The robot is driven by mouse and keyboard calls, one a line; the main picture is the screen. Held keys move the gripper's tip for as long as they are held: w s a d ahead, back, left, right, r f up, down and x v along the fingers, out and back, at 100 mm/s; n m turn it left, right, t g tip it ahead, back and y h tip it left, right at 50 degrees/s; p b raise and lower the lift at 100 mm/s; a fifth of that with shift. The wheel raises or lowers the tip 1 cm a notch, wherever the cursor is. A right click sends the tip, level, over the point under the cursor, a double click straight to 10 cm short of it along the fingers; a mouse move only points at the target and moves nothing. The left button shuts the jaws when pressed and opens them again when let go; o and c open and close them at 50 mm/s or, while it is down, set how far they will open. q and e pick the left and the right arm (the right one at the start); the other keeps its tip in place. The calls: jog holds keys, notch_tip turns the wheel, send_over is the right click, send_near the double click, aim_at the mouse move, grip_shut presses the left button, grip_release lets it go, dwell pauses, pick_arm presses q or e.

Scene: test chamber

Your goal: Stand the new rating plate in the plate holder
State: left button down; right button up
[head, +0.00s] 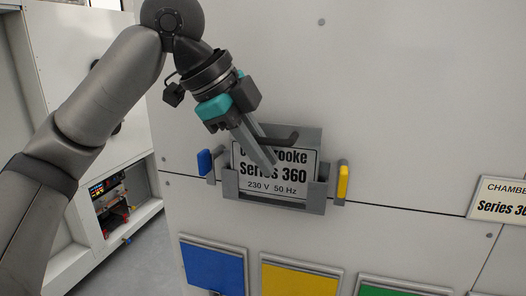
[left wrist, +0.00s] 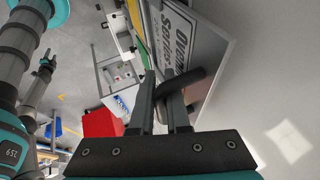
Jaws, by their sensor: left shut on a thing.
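The rating plate (head: 275,187), white with black lettering ending "brooke Series 360" and "230 V 50 Hz", stands in the grey plate holder (head: 272,201) on the cabinet wall, its lower edge behind the front lip. My left gripper (head: 268,159) comes down from the upper left in front of it and hides some lettering. It is shut on a dark grey bar (head: 285,140) in front of the plate. I cannot tell what the bar is fixed to. The left wrist view shows the bar (left wrist: 196,77) and the plate (left wrist: 195,38) close by. What may be my right gripper (left wrist: 46,64) is too small to read.
A blue tab (head: 205,162) and a yellow tab (head: 343,181) flank the holder. A cream label (head: 498,199) is on the wall at right. Blue (head: 213,267), yellow (head: 298,281) and green (head: 400,290) panels sit below. The wall above the holder is bare.

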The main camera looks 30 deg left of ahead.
pick_arm(q)
jog(key=shift+f+b, duration=0.3)
jog(key=shift+f, duration=0.25)
jog(key=c, duration=0.8)
grip_release()
jog(key=shift+r, duration=0.1)
jog(key=shift+p+v, duration=1.95)
jog(key=shift+v, duration=5.65)
jog(key=shift+s, duration=0.2)
